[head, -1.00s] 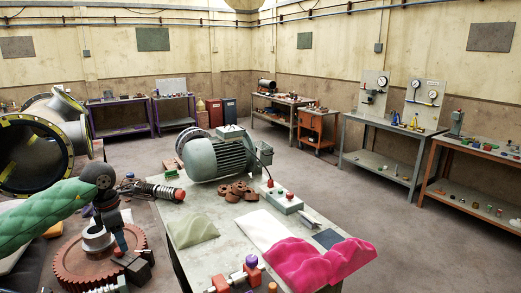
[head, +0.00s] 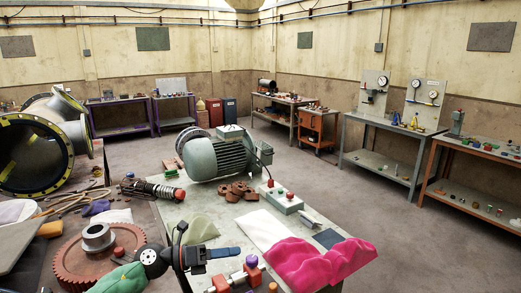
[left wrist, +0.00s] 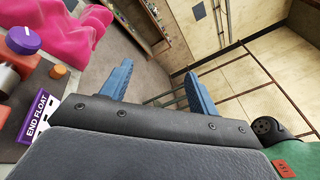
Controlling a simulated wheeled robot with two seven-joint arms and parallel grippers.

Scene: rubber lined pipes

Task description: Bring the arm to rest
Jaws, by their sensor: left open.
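My left gripper (head: 207,250) is at the bottom of the head view, over the front of the grey bench (head: 170,205). My green-sleeved left arm runs down from it to the bottom edge. In the left wrist view the two blue fingers of the gripper (left wrist: 157,86) stand wide apart with nothing between them. They point past the bench side towards the floor and the wall. My right gripper is not in view.
A brown gear wheel (head: 75,263) lies left of the gripper. A grey-green motor (head: 218,157), pink cloth (head: 318,262) and a control box (head: 284,202) are on the bench. A purple knob (left wrist: 22,38) shows close in the left wrist view. Floor to the right is clear.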

